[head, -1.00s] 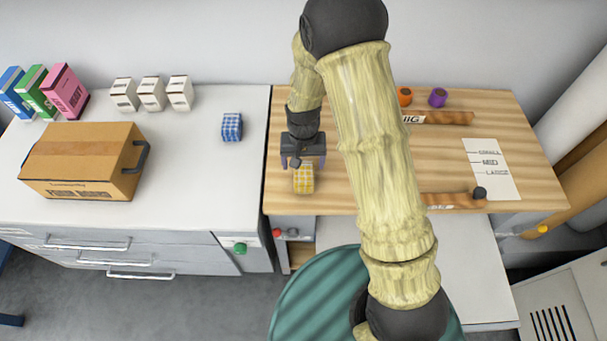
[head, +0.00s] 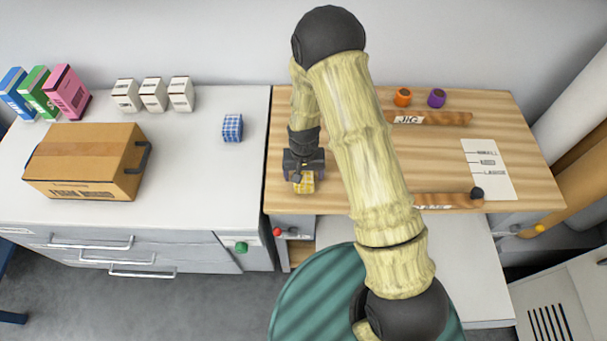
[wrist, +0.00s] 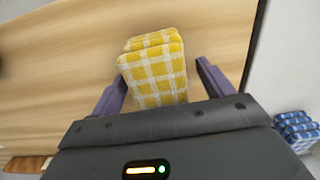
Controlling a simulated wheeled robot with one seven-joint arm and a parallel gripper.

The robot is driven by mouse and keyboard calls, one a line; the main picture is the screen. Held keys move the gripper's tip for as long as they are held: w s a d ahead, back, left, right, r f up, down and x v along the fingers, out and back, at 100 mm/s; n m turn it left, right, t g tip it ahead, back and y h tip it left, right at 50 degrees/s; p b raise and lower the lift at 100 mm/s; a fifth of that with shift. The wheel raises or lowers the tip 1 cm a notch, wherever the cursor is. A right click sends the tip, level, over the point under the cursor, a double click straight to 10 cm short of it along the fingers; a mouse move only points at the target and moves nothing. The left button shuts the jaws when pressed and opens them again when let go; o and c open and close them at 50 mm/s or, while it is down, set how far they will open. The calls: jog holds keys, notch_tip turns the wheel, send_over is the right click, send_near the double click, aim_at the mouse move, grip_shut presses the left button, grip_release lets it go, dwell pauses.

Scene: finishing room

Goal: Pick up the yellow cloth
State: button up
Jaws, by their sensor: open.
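The yellow cloth (head: 303,184) is a folded yellow-and-white checked block on the wooden worktop, near its left front part. In the wrist view the cloth (wrist: 155,70) lies ahead of my gripper (wrist: 160,82), between the two purple fingers. The fingers are apart, with a visible gap on each side of the cloth. In the head view my gripper (head: 304,177) is low over the cloth and hides its far part.
A blue checked cloth (head: 232,127) lies on the white counter to the left; it also shows in the wrist view (wrist: 298,131). A cardboard box (head: 84,165) stands further left. Wooden jig strips (head: 455,118) and a size card (head: 488,170) lie to the right.

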dwell(0.5)
jog(key=c, duration=1.1)
notch_tip(320, 180, up, 10)
jog(key=shift+b, duration=0.75)
jog(key=o, duration=0.4)
jog(key=shift+c, duration=1.3)
